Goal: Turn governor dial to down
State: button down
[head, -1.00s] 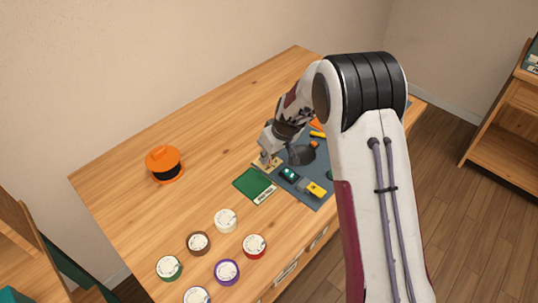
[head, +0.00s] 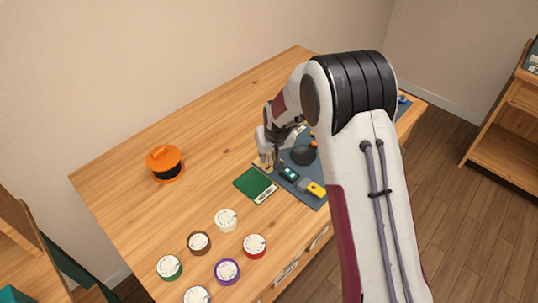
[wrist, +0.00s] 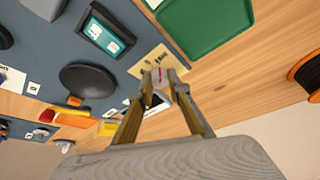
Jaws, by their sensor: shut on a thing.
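The governor dial seems to be the small grey knob with a red mark (wrist: 158,73) on a beige plate with small dark lettering (wrist: 150,62), too small to read. The plate lies at the edge of the blue-grey mat. In the wrist view my gripper (wrist: 160,84) has its two fingers closed in on either side of the knob, shut on it. The red mark shows between the fingertips. In the head view my gripper (head: 267,162) points down at the plate and hides most of it and the knob.
A green tray (head: 254,185) lies close beside the plate. A device with a teal screen (head: 289,174), a black round object (head: 303,155) and a yellow item (head: 317,189) are on the mat (head: 303,197). An orange spool (head: 164,163) stands left, with clear table between.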

jog(key=shift+m, duration=0.3)
dwell(0.5)
jog(key=c, duration=1.9)
grip_release()
jog(key=shift+r, duration=0.15)
jog(key=v, duration=1.1)
jog(key=shift+s+r, duration=0.2)
jog(key=shift+r, duration=0.15)
